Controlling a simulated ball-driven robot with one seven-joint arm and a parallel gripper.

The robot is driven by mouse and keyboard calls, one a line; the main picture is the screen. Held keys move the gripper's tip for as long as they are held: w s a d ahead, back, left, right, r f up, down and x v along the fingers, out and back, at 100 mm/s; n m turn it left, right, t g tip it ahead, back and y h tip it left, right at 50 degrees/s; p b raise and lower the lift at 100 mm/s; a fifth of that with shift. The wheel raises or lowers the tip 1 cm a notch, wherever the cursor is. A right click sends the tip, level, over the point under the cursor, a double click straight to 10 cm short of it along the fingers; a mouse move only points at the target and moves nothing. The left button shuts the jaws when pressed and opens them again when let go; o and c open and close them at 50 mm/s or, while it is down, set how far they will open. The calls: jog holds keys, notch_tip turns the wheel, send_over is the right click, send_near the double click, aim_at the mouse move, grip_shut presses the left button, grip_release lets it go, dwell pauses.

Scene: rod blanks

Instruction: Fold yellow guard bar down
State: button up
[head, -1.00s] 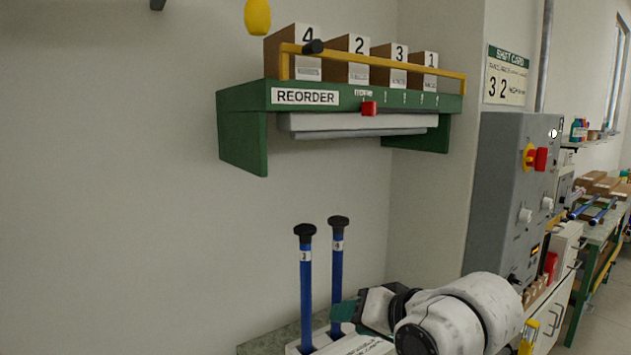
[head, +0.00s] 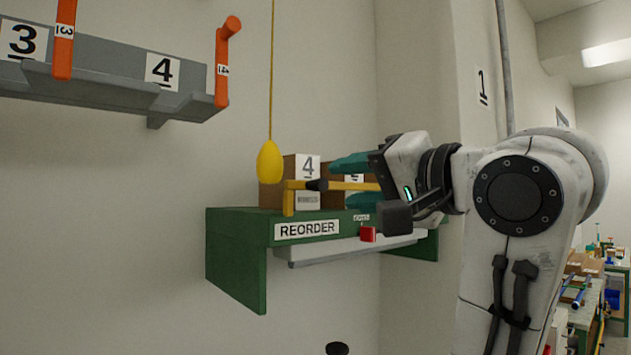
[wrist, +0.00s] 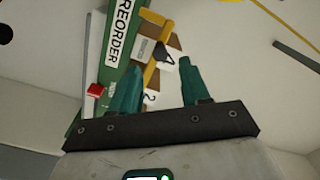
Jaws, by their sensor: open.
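The yellow guard bar (head: 355,186) runs level across the front of the green REORDER shelf (head: 235,260), raised above its top on a yellow end post. A black knob (head: 317,185) sits near the bar's left end. My gripper (head: 340,183) is open at the bar, one teal finger above it and one below in the head view. In the wrist view the guard bar (wrist: 151,72) shows between the open fingers (wrist: 158,68); I cannot tell whether they touch it. My gripper and arm hide the bar's right part.
Numbered cartons, such as carton 4 (head: 275,183), stand behind the bar. A yellow pear-shaped pull (head: 270,162) hangs on a cord at the left. A red block (head: 368,234) is on the shelf's front. A grey rack (head: 110,80) with orange pegs is at upper left.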

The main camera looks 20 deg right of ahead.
aim_at(325, 187)
jog(key=p+x, duration=0.2)
jog(key=x, duration=0.6)
jog(key=shift+w+a, duration=0.1)
jog(key=shift+w, duration=0.2)
jog(key=shift+c, duration=0.2)
jog(key=shift+f, duration=0.1)
jog(key=c, duration=0.7)
jog(key=shift+o, duration=0.2)
jog(key=shift+f, duration=0.1)
